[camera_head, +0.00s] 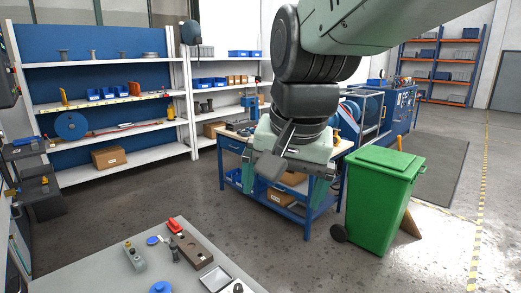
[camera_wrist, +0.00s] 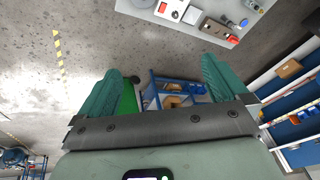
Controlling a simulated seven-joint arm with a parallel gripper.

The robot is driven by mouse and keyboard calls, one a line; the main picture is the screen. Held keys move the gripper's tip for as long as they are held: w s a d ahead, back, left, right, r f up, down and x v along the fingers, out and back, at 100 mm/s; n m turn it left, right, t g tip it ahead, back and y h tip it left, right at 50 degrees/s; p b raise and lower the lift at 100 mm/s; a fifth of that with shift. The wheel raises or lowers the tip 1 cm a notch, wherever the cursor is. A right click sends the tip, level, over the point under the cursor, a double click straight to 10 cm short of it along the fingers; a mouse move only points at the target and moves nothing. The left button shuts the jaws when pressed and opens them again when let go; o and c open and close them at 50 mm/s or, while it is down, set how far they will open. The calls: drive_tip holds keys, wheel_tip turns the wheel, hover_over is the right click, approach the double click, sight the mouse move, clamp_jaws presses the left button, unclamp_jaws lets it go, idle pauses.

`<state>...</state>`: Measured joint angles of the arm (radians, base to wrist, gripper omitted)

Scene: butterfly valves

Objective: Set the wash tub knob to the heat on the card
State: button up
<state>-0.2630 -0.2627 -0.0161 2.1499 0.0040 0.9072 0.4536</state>
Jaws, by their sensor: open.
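My gripper (camera_wrist: 158,85) is open and empty, its two green fingers spread wide in the wrist view. In the head view my gripper (camera_head: 284,183) hangs beyond the workbench (camera_head: 95,276), well apart from everything on it. I cannot tell which item is the wash tub knob. In the wrist view a white panel with a red dot (camera_wrist: 165,8) lies at the bench edge; whether it is the card or a control panel is unclear. In the head view a blue round part (camera_head: 160,287) and a small knob-like part (camera_head: 238,288) are cut by the bottom edge.
On the bench are a grey box with small knobs (camera_head: 134,257), a brown block (camera_head: 194,250), a red part (camera_head: 175,226), a blue disc (camera_head: 153,240) and a shallow tray (camera_head: 215,278). A green bin (camera_head: 385,190) and a blue worktable (camera_head: 285,213) stand behind.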

drive_tip(key=s+d+n, duration=0.1)
drive_tip(key=s+d, duration=0.1)
drive_tip(key=s, duration=0.1)
drive_tip(key=s+d+t, duration=0.1)
drive_tip(key=s+d, duration=0.2)
drive_tip(key=s, duration=0.1)
drive_tip(key=s+d+f+n, duration=0.1)
drive_tip(key=s+d, duration=0.1)
drive_tip(key=s, duration=0.2)
drive_tip(key=shift+s+d+n+t+h, duration=0.2)
drive_tip(key=shift+d+n+t+h, duration=0.1)
drive_tip(key=shift+t+h, duration=0.1)
drive_tip(key=shift+c, duration=1.6)
drive_tip(key=shift+n+g, duration=0.4)
drive_tip(key=shift+n, duration=0.4)
drive_tip(key=w, duration=0.2)
drive_tip(key=w+r, duration=0.1)
drive_tip(key=w, duration=0.1)
drive_tip(key=w+a, duration=0.1)
drive_tip(key=w, duration=0.1)
drive_tip(key=shift+w+r, duration=0.25)
drive_tip(key=shift+w, duration=0.05)
drive_tip(key=c, duration=0.5)
drive_tip(key=shift+o, duration=0.2)
drive_tip(key=n+g, duration=0.5)
drive_tip(key=n, duration=0.4)
hover_over(238, 286)
wheel_tip(238, 286, down, 45)
wheel_tip(238, 286, down, 11)
drive_tip(key=shift+f, duration=0.2)
